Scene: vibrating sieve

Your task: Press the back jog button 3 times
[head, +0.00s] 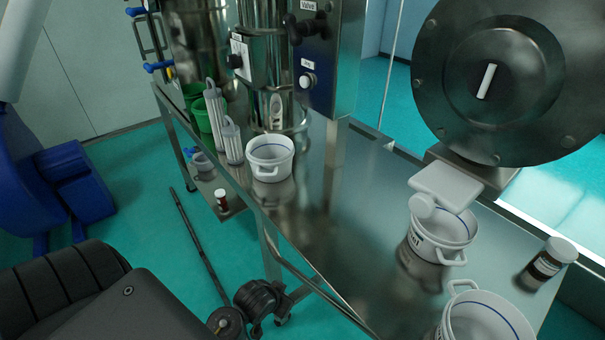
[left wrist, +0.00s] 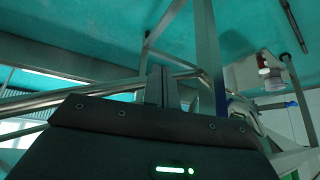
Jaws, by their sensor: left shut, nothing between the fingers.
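A steel control panel (head: 335,60) hangs at the top centre of the head view. It has a black knob (head: 304,27) under a "Valve" label. My right gripper is not in view.
A large round metal drum (head: 510,80) overhangs the right.

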